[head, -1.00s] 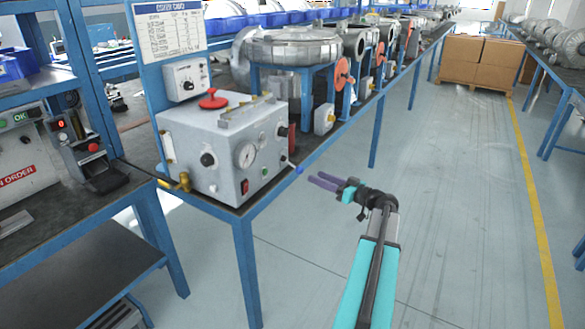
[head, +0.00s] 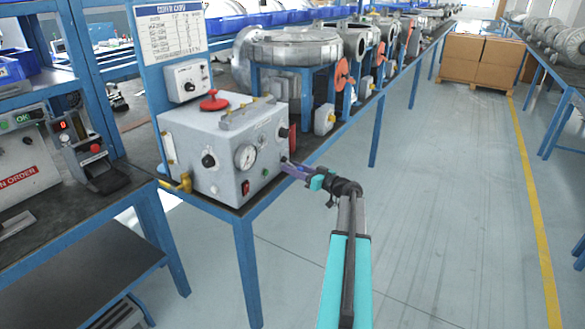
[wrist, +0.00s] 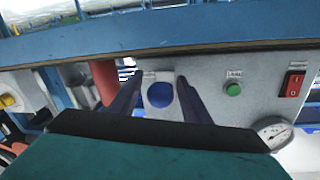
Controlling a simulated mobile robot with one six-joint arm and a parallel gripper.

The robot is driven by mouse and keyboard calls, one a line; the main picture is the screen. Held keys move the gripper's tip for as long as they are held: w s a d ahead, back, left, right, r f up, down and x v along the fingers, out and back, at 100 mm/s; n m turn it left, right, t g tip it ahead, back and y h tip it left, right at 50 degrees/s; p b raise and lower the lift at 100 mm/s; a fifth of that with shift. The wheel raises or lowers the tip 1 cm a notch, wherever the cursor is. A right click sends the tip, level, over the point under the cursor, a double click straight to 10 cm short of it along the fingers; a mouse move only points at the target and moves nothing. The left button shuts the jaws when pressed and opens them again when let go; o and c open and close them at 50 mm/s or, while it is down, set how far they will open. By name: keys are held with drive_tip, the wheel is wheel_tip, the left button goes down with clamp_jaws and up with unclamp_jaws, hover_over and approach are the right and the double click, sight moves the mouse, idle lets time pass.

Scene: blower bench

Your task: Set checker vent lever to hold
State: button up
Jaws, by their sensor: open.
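The checker (head: 225,185) is a grey box on the bench, with a gauge, knobs and switches on its front. The vent lever's blue end (wrist: 160,95) shows in the wrist view, low on the checker's panel under a small label. My gripper (head: 288,168) is at the right end of that panel. In the wrist view my gripper (wrist: 158,88) is open, with one purple finger on each side of the blue end. I cannot tell if either finger touches it. In the head view the fingers hide the lever.
A green button (wrist: 233,89), a red rocker switch (wrist: 294,84) and the gauge (wrist: 273,132) sit beside the lever. The blue bench edge (head: 345,140) runs close by. Blower housings (head: 290,50) stand behind the checker.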

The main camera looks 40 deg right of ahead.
drive_tip(key=shift+w, duration=0.45)
clamp_jaws()
drive_tip(key=shift+a, duration=0.1)
